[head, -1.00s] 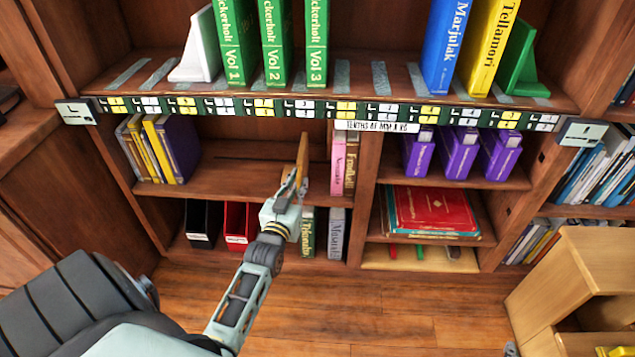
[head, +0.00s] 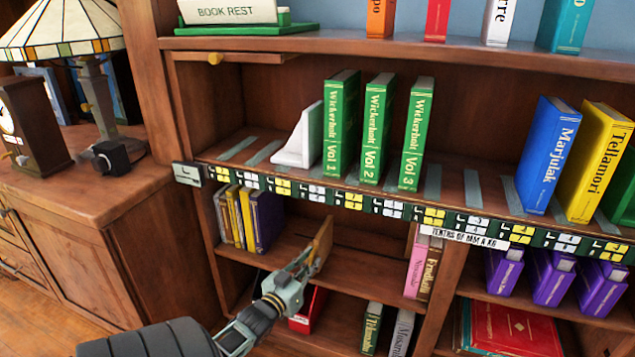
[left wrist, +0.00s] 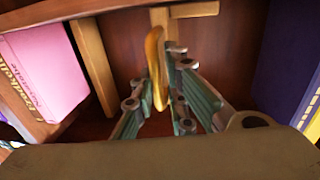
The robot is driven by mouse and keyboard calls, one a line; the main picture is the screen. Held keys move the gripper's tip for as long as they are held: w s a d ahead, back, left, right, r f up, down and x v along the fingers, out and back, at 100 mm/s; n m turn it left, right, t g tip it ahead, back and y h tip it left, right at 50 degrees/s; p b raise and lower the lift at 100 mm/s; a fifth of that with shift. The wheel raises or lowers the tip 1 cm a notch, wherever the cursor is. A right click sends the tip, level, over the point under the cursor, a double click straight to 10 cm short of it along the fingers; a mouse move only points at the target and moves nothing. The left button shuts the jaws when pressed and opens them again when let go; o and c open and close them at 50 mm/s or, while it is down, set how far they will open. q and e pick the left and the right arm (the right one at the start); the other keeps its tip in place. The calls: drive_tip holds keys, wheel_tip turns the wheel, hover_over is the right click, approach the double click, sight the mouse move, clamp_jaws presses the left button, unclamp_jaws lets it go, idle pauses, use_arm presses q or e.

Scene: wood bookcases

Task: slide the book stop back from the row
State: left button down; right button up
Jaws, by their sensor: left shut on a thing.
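The book stop (head: 322,242) is an upright light-wood plate on the middle shelf of the left bay. It stands between dark-purple and yellow books (head: 250,218) on the left and pink and brown books (head: 420,265) on the right, apart from both. My left gripper (head: 308,262) is shut on its near edge. In the left wrist view the fingers (left wrist: 165,90) close on the stop's yellowish edge (left wrist: 155,60). The pink book (left wrist: 45,65) is at left there and the purple book (left wrist: 288,60) at right. My right gripper is not in view.
A thin wood board (left wrist: 92,65) stands beside the pink book. The upper shelf above the hand holds a white bookend (head: 300,140) and green volumes (head: 375,130). A labelled strip (head: 390,207) runs along its edge. A red holder (head: 308,308) stands on the shelf below.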

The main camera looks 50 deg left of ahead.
use_arm(q)
drive_tip(key=shift+s+f, duration=0.1)
drive_tip(key=shift+f, duration=0.1)
drive_tip(key=c, duration=1.8)
unclamp_jaws()
drive_tip(key=shift+r, duration=0.1)
drive_tip(key=shift+c, duration=0.2)
drive_tip(key=v, duration=1.2)
